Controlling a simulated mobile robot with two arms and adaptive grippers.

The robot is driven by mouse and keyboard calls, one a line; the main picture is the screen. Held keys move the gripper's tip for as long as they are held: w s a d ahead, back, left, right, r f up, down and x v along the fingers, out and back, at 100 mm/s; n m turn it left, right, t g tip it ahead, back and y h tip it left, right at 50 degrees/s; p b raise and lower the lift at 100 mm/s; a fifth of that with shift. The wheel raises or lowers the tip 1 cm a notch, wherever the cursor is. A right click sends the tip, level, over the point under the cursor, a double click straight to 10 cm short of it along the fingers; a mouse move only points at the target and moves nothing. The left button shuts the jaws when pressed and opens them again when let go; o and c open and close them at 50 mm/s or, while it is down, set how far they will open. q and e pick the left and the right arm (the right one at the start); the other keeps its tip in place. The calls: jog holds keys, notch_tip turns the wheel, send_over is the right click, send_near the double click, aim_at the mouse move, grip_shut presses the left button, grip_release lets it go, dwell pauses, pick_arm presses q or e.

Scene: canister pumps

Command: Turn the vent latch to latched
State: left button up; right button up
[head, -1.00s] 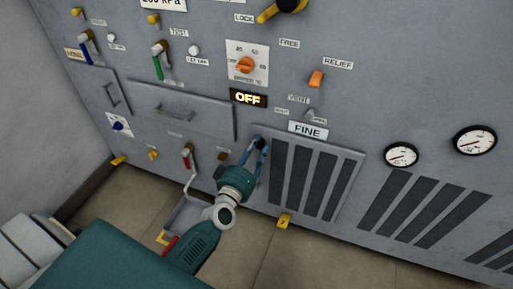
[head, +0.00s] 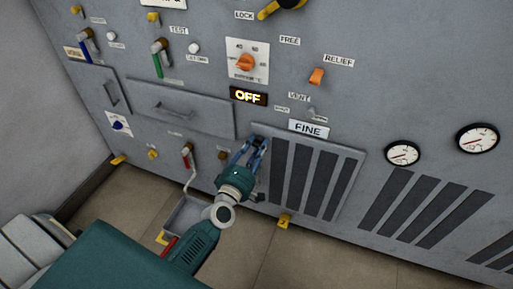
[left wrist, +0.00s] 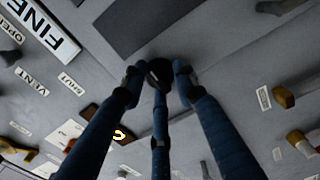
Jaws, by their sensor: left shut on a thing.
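My left gripper (head: 254,143) is at the upper left corner of the slotted vent panel (head: 338,197). In the left wrist view its blue fingers (left wrist: 157,78) are closed around a dark, rounded knob (left wrist: 160,68), which I take to be the vent latch. The fingers hide most of the knob, and its pointing direction cannot be told. A dark slot (left wrist: 150,22) of the panel shows just beyond. My right gripper is not in view.
A FINE label (head: 308,129) sits above the panel, with a small vent lever (head: 311,111) above it. An OFF display (head: 248,96) and an orange dial (head: 245,63) are higher up. A red-handled tap (head: 187,157) is to the left, above a tray (head: 183,217).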

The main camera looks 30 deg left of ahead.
pick_arm(q)
jog(key=shift+a+r+n, duration=0.1)
jog(key=shift+a+n, duration=0.25)
jog(key=shift+n, duration=0.15)
jog(key=o, duration=1.1)
jog(key=shift+s, duration=0.1)
jog(key=shift+d, duration=0.1)
jog(key=shift+s+f, duration=0.2)
jog(key=shift+s, duration=0.15)
jog(key=s, duration=0.7)
jog(key=s+d, duration=0.1)
jog(key=s, duration=0.3)
jog(key=shift+s, duration=0.1)
